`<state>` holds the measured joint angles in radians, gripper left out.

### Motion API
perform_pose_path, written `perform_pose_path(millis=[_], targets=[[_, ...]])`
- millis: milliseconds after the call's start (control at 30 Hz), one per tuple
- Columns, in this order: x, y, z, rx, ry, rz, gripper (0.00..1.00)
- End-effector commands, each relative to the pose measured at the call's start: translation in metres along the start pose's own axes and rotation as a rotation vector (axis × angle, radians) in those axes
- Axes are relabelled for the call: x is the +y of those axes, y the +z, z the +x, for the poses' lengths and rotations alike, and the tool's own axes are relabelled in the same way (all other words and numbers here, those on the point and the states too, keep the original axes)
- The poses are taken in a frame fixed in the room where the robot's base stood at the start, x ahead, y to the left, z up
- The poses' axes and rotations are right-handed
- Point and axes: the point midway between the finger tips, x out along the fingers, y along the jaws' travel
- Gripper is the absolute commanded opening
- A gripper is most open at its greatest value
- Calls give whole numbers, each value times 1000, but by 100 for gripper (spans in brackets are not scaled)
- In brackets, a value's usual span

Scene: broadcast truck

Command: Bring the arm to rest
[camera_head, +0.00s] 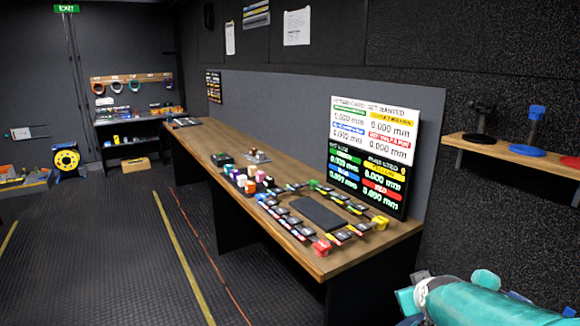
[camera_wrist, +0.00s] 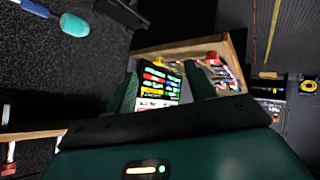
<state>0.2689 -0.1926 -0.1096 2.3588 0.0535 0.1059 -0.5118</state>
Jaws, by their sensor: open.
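My gripper (camera_wrist: 163,88) shows in the wrist view as two dark green fingers standing apart, with nothing held between them. Beyond the fingers the display board (camera_wrist: 160,82) and the bench end are seen at a tilt. In the head view a teal part of my own body (camera_head: 485,302) reaches in at the lower right, beside the near end of the bench. The gripper's fingers cannot be made out there.
A long wooden bench (camera_head: 202,150) holds coloured blocks, a dark pad (camera_head: 308,214) and the display board (camera_head: 372,150). A wall shelf (camera_head: 510,150) with stands is at the right. The ribbed floor (camera_head: 110,240) left of the bench is clear.

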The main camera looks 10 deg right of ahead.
Motion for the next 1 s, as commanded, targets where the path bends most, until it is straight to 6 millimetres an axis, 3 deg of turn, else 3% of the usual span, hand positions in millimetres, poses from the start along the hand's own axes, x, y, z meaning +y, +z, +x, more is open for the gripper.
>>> perform_pose_path(millis=[33, 133, 300, 500, 633, 867, 967, 1000], targets=[[-20, -5, -21, -7, -46, 15, 54], [-56, -2, -59, -55, -130, 52, 54], [-107, 19, -125, -161, -238, 100, 54], [-138, 53, -181, -277, -290, 134, 54], [-143, 64, -194, -313, -295, 143, 54], [-144, 65, -195, -319, -295, 146, 54], [-144, 65, -195, -318, -295, 145, 37], [-144, 65, -195, -318, -295, 145, 36]])
